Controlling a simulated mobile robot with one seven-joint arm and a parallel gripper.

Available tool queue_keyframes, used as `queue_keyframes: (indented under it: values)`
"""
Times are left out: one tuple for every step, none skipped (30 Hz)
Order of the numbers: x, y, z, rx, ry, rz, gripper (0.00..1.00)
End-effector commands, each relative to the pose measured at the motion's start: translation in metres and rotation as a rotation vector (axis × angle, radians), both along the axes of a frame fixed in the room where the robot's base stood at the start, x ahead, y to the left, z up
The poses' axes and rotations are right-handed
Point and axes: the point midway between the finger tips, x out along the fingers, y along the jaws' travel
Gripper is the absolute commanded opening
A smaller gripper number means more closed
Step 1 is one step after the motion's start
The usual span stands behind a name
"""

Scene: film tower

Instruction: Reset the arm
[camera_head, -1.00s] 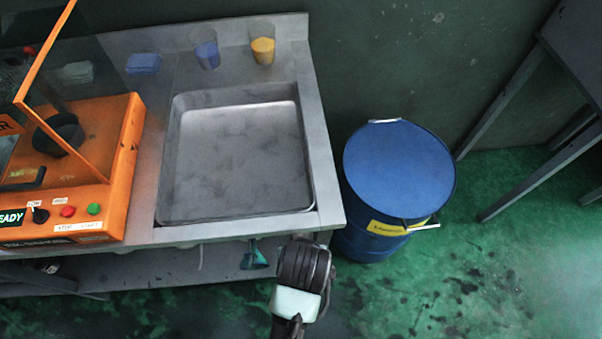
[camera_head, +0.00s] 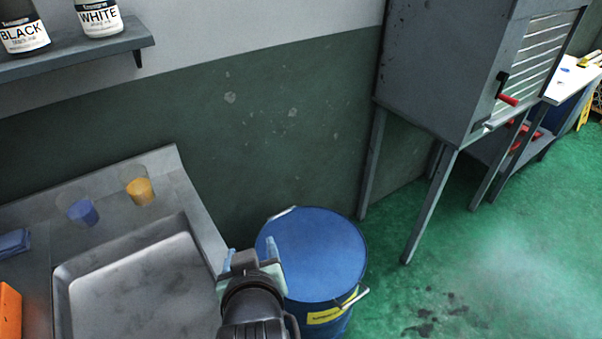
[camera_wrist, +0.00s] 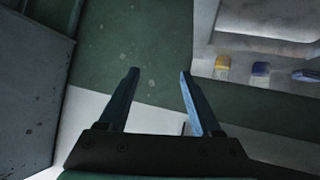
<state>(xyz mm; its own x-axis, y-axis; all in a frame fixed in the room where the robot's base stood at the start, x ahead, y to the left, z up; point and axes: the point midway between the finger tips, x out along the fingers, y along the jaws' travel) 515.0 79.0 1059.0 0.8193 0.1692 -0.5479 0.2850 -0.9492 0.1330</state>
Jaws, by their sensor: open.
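My gripper (camera_head: 252,262) is at the bottom middle of the head view, in front of the blue drum and beside the sink's right edge. In the wrist view my gripper (camera_wrist: 158,75) shows two bluish fingers spread apart with nothing between them. Past the fingers is the green and white wall (camera_wrist: 150,40). No object is held.
A blue drum (camera_head: 312,250) stands right of the metal sink (camera_head: 140,290). Cups with blue (camera_head: 83,211) and yellow (camera_head: 140,190) contents stand behind the sink. A grey cabinet (camera_head: 450,70) stands on legs at right. A shelf (camera_head: 75,52) holds bottles. Green floor at right is clear.

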Motion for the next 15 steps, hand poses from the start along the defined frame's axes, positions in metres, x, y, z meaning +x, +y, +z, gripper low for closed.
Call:
queue_keyframes:
  values:
    - [0.015,-0.006,0.040,0.022,-0.106,-0.024,0.65]
    - [0.022,-0.009,0.062,0.037,-0.167,-0.036,0.65]
    - [0.029,-0.014,0.091,0.055,-0.247,-0.053,0.65]
    - [0.033,-0.017,0.114,0.069,-0.307,-0.064,0.65]
    - [0.036,-0.020,0.137,0.084,-0.369,-0.075,0.65]
    - [0.038,-0.025,0.168,0.103,-0.450,-0.087,0.65]
    - [0.038,-0.029,0.191,0.117,-0.511,-0.096,0.65]
    - [0.037,-0.032,0.213,0.132,-0.571,-0.105,0.65]
    - [0.034,-0.038,0.244,0.152,-0.653,-0.115,0.65]
    - [0.030,-0.042,0.266,0.166,-0.714,-0.122,0.65]
    - [0.025,-0.046,0.289,0.180,-0.777,-0.129,0.65]
    - [0.017,-0.051,0.317,0.200,-0.858,-0.136,0.65]
    - [0.010,-0.054,0.338,0.213,-0.917,-0.140,0.65]
    - [0.002,-0.057,0.357,0.227,-0.975,-0.143,0.65]
    - [-0.009,-0.062,0.380,0.243,-1.046,-0.146,0.65]
